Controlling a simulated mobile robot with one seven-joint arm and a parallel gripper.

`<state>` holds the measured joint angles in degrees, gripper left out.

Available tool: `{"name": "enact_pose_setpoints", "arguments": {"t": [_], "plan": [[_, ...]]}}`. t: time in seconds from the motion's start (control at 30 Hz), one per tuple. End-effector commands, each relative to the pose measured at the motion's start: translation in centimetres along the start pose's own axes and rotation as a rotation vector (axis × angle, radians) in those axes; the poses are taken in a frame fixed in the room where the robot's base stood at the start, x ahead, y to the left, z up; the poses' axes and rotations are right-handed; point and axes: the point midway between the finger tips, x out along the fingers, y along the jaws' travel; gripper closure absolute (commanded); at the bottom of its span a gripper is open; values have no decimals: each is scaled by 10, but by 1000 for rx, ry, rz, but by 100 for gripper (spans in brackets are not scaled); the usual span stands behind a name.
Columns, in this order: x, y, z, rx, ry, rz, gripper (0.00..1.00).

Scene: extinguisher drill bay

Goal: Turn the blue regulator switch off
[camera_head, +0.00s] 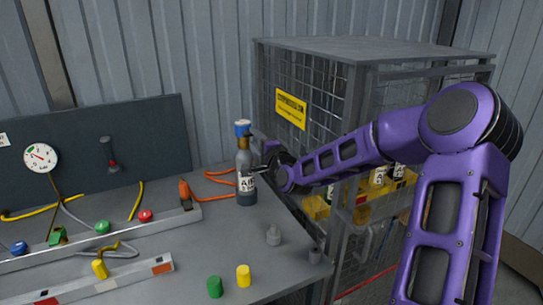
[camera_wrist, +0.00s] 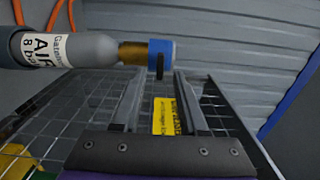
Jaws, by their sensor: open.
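A grey bottle (camera_head: 246,188) labelled AIR stands upright on the bench, with a brass neck and a blue regulator cap (camera_head: 242,128) on top. In the wrist view the bottle (camera_wrist: 95,49) lies sideways across the upper left. Its blue cap (camera_wrist: 161,52) is just beyond my fingertips, with a small dark lever (camera_wrist: 159,72) sticking out from it. My gripper (camera_head: 262,168) is beside the bottle's upper body in the head view. In the wrist view its two fingers (camera_wrist: 157,82) are apart with nothing held between them. Whether a fingertip touches the bottle I cannot tell.
A wire cage (camera_head: 305,84) with a yellow sign stands behind and right of the bottle. The grey bench (camera_head: 205,235) holds small yellow and green cylinders (camera_head: 243,275), grey weights and rails with coloured knobs. An orange hose (camera_head: 215,182) runs behind the bottle.

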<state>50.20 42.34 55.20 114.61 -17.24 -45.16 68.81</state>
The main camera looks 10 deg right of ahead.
Motion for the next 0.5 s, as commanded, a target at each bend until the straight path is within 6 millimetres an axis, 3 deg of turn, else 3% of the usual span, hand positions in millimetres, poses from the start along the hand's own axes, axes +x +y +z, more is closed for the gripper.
{"name": "enact_pose_setpoints", "arguments": {"t": [0.5], "plan": [[-119, -1, -1, -3, 1, 2, 57]]}}
